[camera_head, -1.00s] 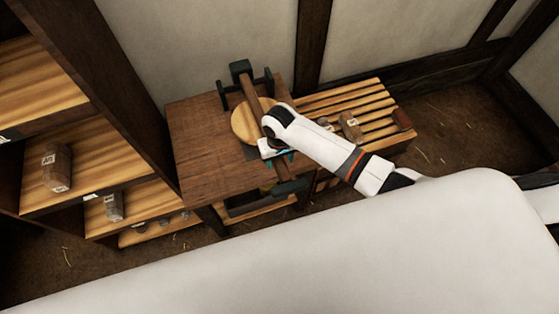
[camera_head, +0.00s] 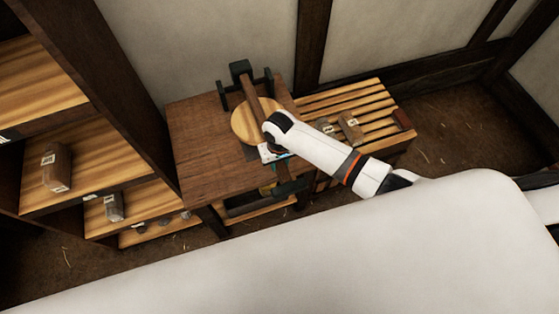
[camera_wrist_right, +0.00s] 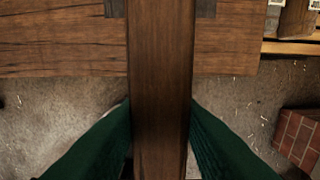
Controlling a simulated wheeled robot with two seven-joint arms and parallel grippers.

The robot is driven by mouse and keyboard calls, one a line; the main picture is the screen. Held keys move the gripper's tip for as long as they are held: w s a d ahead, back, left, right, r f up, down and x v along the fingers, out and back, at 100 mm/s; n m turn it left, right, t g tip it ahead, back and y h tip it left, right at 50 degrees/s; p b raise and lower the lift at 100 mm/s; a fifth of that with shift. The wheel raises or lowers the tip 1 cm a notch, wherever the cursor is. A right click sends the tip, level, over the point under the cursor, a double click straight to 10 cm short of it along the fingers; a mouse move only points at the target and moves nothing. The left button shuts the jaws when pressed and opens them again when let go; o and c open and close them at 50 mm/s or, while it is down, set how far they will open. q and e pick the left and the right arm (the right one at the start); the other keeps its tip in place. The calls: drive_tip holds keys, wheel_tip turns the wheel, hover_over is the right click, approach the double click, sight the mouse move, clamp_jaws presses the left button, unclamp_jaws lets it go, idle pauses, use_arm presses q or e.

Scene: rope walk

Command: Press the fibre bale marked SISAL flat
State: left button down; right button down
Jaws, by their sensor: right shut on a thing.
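A press with a long brown wooden lever (camera_head: 251,91) stands on the dark wooden table (camera_head: 205,150). A round pale wooden plate (camera_head: 243,123) lies beneath the lever. My right gripper (camera_wrist_right: 160,107) is shut on the lever, one green finger on each side of it in the right wrist view. In the head view my right arm hides most of that grip and part of the plate. No bale shows under the plate, and I cannot read SISAL on any label. My left gripper is not in view.
Shelves at left hold a brown labelled bale (camera_head: 57,168) and a greyish one (camera_head: 114,207). Floor at the right is mostly clear.

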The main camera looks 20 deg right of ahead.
drive_tip(key=shift+s+f, duration=0.2)
drive_tip(key=shift+f, duration=0.6)
drive_tip(key=shift+t, duration=0.3)
drive_tip(key=shift+s+f, duration=0.1)
drive_tip(key=c, duration=1)
unclamp_jaws()
drive_tip(key=shift+c, duration=0.2)
drive_tip(key=shift+w, duration=0.2)
drive_tip(key=r, duration=1.2)
drive_tip(key=shift+s+p, duration=0.25)
drive_tip(key=shift+p, duration=0.1)
